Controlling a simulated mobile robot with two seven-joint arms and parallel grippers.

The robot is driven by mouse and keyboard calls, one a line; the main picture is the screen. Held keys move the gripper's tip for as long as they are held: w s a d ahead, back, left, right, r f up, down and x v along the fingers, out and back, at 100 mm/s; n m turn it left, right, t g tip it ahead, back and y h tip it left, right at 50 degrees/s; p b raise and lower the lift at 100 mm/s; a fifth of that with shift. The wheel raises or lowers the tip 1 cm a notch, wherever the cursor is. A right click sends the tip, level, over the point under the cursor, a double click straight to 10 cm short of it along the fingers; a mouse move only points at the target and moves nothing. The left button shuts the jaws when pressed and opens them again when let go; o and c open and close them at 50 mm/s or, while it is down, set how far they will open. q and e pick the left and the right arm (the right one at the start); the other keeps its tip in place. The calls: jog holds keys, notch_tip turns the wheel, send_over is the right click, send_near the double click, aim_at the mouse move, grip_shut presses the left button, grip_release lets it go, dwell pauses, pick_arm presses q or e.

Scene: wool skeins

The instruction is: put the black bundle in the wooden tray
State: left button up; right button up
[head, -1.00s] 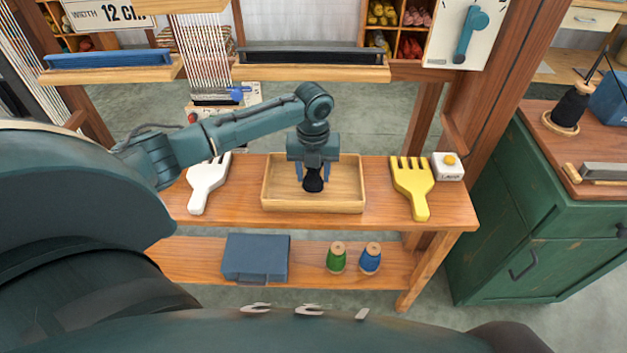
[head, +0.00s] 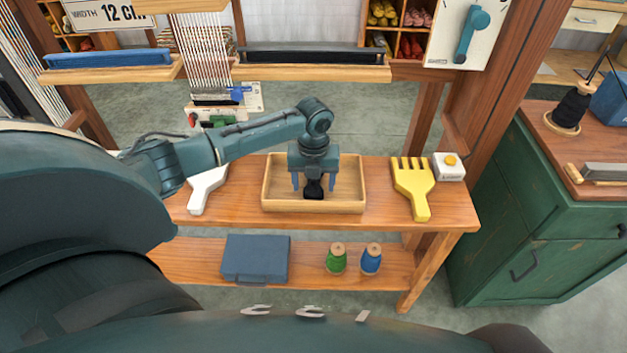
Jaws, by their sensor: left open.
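The black bundle (head: 314,189) is a small dark skein inside the wooden tray (head: 335,207), near the tray's middle. The tray is shallow and light brown and stands on the wooden bench. My left gripper (head: 314,185) points down over the tray with its blue fingers spread, one on each side of the bundle. It is open and does not grip the bundle. The gripper hides the top of the bundle. My right gripper is not in view.
A white comb (head: 206,188) lies left of the tray, partly under my left arm. A yellow comb (head: 412,187) and a white box with a yellow button (head: 449,166) are to the right. The lower shelf holds a blue case (head: 255,258) and green (head: 336,259) and blue (head: 371,259) spools.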

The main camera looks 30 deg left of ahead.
aim_at(314, 185)
pick_arm(q)
notch_tip(314, 185, up, 12)
jog(key=p, duration=0.1)
jog(key=s+d+f+n, duration=0.1)
jog(key=d+f, duration=0.2)
jog(key=s+d+f+n+t+h, duration=0.1)
jog(key=d+f+n, duration=0.1)
jog(key=d+f, duration=0.1)
jog(key=s+d+f+n+t+h, duration=0.1)
jog(key=d+f, duration=0.2)
jog(key=d, duration=0.1)
jog(key=s+d+f+n+t+h, duration=0.35)
jog(key=s+d+n+t, duration=0.25)
jog(key=s+d+n, duration=0.7)
jog(key=s+a+r+n+t+y, duration=0.1)
jog(key=a+n, duration=0.4)
jog(key=n, duration=0.5)
notch_tip(314, 185, up, 2)
jog(key=s+t, duration=0.1)
jog(key=t, duration=0.1)
jog(key=shift+s+r+t, duration=0.15)
jog(key=shift+s+t, duration=0.15)
